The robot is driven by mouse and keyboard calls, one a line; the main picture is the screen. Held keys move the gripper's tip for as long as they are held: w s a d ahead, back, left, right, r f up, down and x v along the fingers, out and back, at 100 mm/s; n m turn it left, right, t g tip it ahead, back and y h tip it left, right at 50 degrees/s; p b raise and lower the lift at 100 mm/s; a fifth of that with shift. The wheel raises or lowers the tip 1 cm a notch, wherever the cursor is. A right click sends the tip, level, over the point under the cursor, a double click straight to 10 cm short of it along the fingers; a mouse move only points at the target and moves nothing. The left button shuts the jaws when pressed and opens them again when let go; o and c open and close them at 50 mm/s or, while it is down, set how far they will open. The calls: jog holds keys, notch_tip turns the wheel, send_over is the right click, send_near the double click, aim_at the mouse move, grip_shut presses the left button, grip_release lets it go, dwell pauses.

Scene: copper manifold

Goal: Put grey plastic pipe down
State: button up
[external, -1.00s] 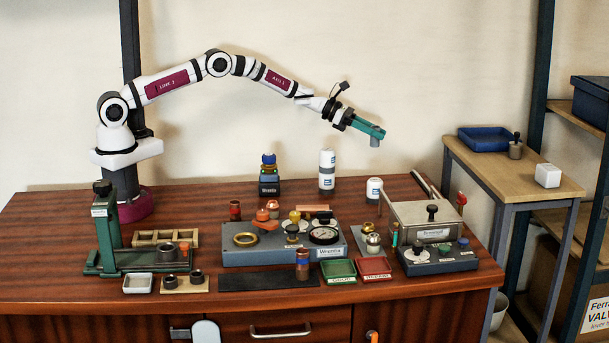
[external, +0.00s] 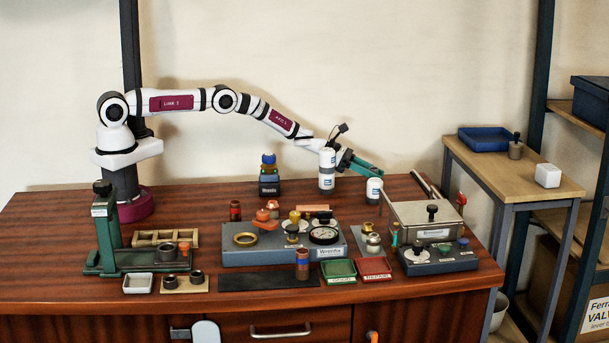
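My gripper (external: 366,168), with teal fingers, is low over the back right of the wooden bench, reaching down and to the right. Its fingertips are just above and apparently behind a short white canister (external: 374,192). The grey plastic pipe does not show now. The canister covers the spot under the fingertips, so the pipe may be hidden there. Whether the fingers are shut on it cannot be seen.
A taller white canister (external: 327,170) stands in front of my wrist. A metal box (external: 426,217) stands to the right and a grey-blue gauge unit (external: 270,256) in front.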

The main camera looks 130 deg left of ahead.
jog(key=shift+o, duration=1.3)
jog(key=shift+r, duration=0.15)
jog(key=v, duration=1.2)
